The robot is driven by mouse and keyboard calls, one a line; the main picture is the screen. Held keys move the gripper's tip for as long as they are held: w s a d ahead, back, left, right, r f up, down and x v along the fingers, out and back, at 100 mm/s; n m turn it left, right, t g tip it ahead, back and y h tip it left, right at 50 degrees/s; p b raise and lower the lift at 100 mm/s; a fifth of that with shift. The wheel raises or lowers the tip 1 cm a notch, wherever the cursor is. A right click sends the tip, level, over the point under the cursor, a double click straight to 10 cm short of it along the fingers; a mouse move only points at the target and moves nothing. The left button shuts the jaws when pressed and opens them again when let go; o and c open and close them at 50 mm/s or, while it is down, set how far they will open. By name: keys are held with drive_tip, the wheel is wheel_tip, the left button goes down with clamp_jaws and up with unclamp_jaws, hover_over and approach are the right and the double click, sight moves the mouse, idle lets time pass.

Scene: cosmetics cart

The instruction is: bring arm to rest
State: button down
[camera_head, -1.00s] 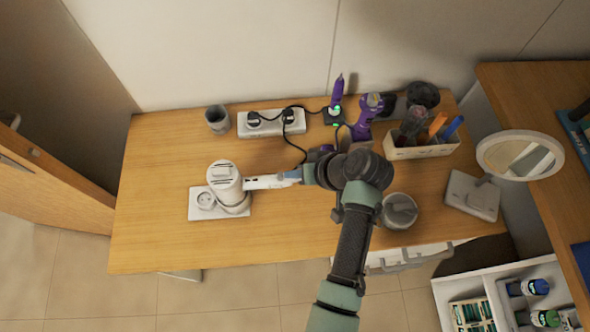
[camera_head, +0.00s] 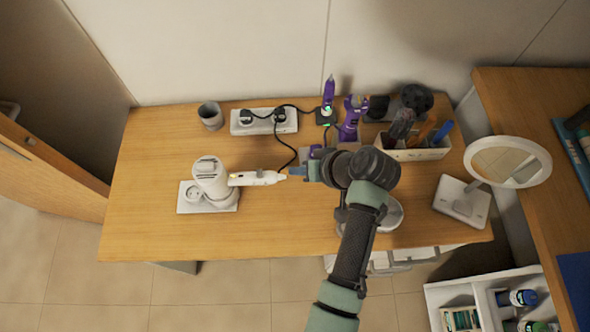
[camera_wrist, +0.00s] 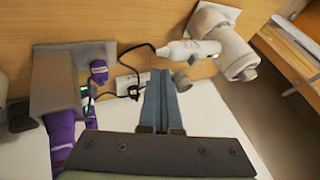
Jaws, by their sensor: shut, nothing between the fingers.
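My gripper (camera_head: 297,171) hangs over the wooden table (camera_head: 150,235), with its blue fingers pointing left and nothing between them. In the wrist view the fingers (camera_wrist: 161,98) are shut together. Just left of the fingertips in the head view is a white handle (camera_head: 257,178) with a dark cord. It extends from a white cylindrical holder (camera_head: 211,176) on a white base plate. A gap shows between fingertips and handle. The handle (camera_wrist: 190,48) and holder (camera_wrist: 235,50) also show in the wrist view, beyond the fingers.
Behind the arm stand a purple device (camera_head: 352,118), a white power strip (camera_head: 263,123) and a white organizer (camera_head: 415,152) with brushes. A grey cup (camera_head: 211,117) is at the back left. A round mirror (camera_head: 508,162) stands right. The table's front left is clear.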

drive_tip(key=a+v, duration=0.1)
drive_tip(key=v, duration=0.6)
drive_tip(key=w+r+t+h, duration=0.2)
drive_tip(key=w+r+t, duration=0.2)
drive_tip(key=r, duration=0.6)
drive_tip(key=w+r+t+h, duration=0.1)
drive_tip(key=w+r+t, duration=0.25)
drive_tip(key=r, duration=0.55)
drive_tip(key=w+r+t+h, duration=0.25)
drive_tip(key=w+r, duration=0.25)
drive_tip(key=r, duration=0.5)
drive_tip(key=s+a+r+t, duration=0.2)
drive_tip(key=r+t, duration=0.1)
drive_tip(key=r, duration=0.6)
drive_tip(key=s+a+r+t, duration=0.15)
drive_tip(key=r+t, duration=0.25)
drive_tip(key=r, duration=0.5)
drive_tip(key=s+a+r+m+t, duration=0.1)
drive_tip(key=s+r+t, duration=0.4)
drive_tip(key=s+r, duration=0.6)
wheel_tip(320, 180, up, 2)
drive_tip(key=shift+s+a+r+t, duration=0.1)
drive_tip(key=shift+s+a+t, duration=0.1)
drive_tip(key=shift+a+t, duration=0.35)
drive_tip(key=shift+a+b, duration=0.15)
drive_tip(key=shift+b, duration=0.2)
